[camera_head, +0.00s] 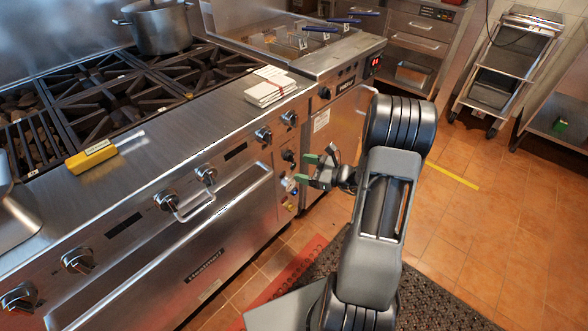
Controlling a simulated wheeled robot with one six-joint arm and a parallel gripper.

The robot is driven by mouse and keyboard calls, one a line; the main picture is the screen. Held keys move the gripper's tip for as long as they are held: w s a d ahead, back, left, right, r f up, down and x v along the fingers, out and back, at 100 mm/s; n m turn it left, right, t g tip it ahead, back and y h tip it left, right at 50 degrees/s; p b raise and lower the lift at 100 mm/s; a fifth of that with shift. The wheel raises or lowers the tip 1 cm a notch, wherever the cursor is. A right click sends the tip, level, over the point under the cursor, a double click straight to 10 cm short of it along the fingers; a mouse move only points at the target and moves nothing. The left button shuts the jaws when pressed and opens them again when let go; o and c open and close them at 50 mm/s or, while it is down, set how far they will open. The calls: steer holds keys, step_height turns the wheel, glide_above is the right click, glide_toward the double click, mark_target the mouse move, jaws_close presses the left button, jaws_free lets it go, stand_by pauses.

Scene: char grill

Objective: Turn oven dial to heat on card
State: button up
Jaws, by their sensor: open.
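My gripper (306,169) has green fingertips and is open and empty. It is in front of the right end of the range's front panel, with its fingers pointing left toward the panel. A dark dial (288,155) and a lower dial (290,184) are close to the fingertips on the narrow right-hand panel; I cannot tell whether the fingers touch either. Dial markings are too small to read. A stack of white cards or paper (268,91) with a red band lies on the steel ledge above. I cannot tell whether it is the heat card.
The range (190,110) has more dials, including a silver one (166,200), and a protruding oven handle (220,195). A yellow block (91,157) lies on the ledge, and a pot (160,28) stands behind. A fryer (345,50) adjoins on the right. Open tiled floor (465,225) lies right.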

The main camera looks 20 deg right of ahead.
mark_target(293, 156)
steer(key=w+d+f+m+t+h+b, duration=0.1)
steer(key=d+f+m+t+h+b, duration=0.1)
steer(key=d+f+m+t+h, duration=0.35)
steer(key=shift+g+y, duration=0.55)
steer(key=shift+y, duration=0.2)
steer(key=x, duration=0.4)
steer(key=d+f+b+x, duration=0.1)
steer(key=x, duration=0.7)
steer(key=shift+w+d+f+b, duration=0.1)
steer(key=shift+w+f+b, duration=0.2)
steer(key=shift+w, duration=0.35)
steer(key=shift+c, duration=0.4)
steer(key=c, duration=0.8)
steer(key=shift+m, duration=0.25)
steer(key=shift+c, duration=0.2)
